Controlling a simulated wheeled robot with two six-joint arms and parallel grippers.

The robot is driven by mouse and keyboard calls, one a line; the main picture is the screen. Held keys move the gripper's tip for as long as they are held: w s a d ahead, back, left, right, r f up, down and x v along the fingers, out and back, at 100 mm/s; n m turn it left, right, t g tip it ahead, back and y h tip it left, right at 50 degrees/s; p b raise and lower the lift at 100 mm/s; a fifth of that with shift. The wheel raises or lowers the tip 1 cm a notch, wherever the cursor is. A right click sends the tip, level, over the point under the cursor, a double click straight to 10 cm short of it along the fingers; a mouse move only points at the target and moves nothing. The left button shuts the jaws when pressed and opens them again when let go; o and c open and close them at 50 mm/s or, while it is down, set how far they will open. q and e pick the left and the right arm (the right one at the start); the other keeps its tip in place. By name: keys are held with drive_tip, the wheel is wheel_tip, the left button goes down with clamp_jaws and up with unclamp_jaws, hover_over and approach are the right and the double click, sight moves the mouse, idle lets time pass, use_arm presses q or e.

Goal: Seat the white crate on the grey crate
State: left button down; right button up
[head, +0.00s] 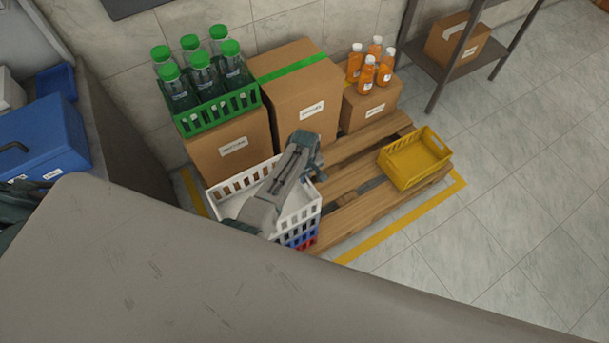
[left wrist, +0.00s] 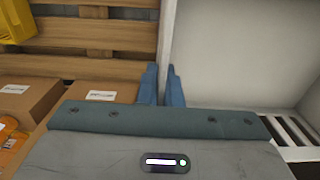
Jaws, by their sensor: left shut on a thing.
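The white crate (head: 299,212) is at the near left corner of the wooden pallet in the head view, with slotted walls and an empty-looking inside. My left gripper (head: 312,167) reaches over it and is shut on its far right wall. In the left wrist view the two blue fingers (left wrist: 164,87) sit on either side of the white crate's wall (left wrist: 166,40). Below the white crate, a blue crate part (head: 302,229) and a red part (head: 306,243) show. I cannot make out a grey crate. My right gripper is not in view.
Cardboard boxes stand behind on the pallet (head: 340,206), with a green crate (head: 217,110) of bottles on the left box (head: 235,145) and orange bottles (head: 366,73) on the right one. A yellow crate (head: 412,160) sits at right.

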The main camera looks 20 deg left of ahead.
use_arm(q)
drive_tip(key=c, duration=1.5)
unclamp_jaws()
drive_tip(key=shift+r, duration=0.1)
